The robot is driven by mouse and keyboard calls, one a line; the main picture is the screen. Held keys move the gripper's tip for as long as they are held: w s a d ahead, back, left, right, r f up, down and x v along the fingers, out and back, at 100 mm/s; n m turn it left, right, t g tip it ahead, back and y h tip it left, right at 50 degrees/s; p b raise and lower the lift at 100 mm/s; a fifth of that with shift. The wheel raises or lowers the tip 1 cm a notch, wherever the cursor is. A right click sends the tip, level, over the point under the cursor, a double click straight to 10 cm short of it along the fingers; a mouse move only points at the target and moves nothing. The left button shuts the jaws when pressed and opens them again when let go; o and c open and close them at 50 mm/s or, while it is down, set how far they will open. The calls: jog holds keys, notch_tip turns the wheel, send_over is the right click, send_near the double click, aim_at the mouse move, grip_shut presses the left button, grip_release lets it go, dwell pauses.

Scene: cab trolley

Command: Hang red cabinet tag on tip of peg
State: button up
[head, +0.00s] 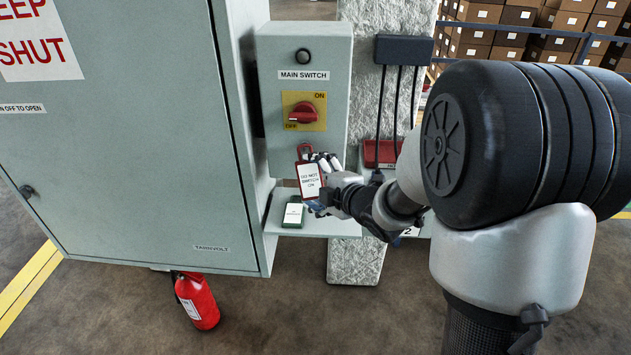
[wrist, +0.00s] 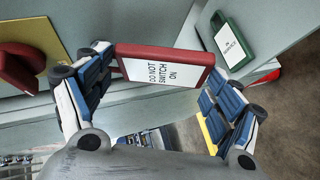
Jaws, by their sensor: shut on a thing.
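The red tag (head: 309,180), with a white "DO NOT SWITCH ON" panel, is upright in front of the lower part of the main switch box (head: 268,130). My gripper (head: 322,178) is shut on the tag from the right side. In the wrist view the tag (wrist: 165,68) lies between the two blue-padded fingers of the gripper (wrist: 155,92). The tag's red top loop shows near the box face in the head view. I cannot make out the peg; the tag or the gripper may hide it.
A green tag (head: 293,213) lies on the small shelf (head: 335,228) below the box. The red rotary switch (head: 304,112) is above the tag. The large grey cabinet (head: 130,150) stands close at left. A stone pillar (head: 398,90) is behind, and a fire extinguisher (head: 197,300) is below.

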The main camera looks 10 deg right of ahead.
jog(key=o, duration=0.9)
jog(key=shift+o, duration=0.2)
jog(key=shift+s, duration=0.1)
jog(key=s+d+r+m+g+h, duration=0.1)
jog(key=s+d+r+m+h, duration=0.1)
jog(key=s+d+r+m, duration=0.3)
jog(key=s+m+g+h, duration=0.1)
jog(key=s+m+h, duration=0.1)
jog(key=s, duration=0.4)
jog(key=s+d+r+m+g+h, duration=0.1)
jog(key=s+d+r+m+h, duration=0.25)
jog(key=s, duration=0.25)
jog(key=s+a+f+m+g+y, duration=0.1)
jog(key=s+a+m, duration=0.3)
jog(key=s, duration=0.5)
jog(key=s+a+f+m+g+y, duration=0.2)
jog(key=s+a, duration=0.4)
jog(key=s, duration=0.3)
jog(key=f+m+g, duration=0.1)
jog(key=m+g, duration=0.1)
jog(key=shift+s+g, duration=0.15)
jog(key=shift+g, duration=0.15)
jog(key=shift+m+y, duration=0.25)
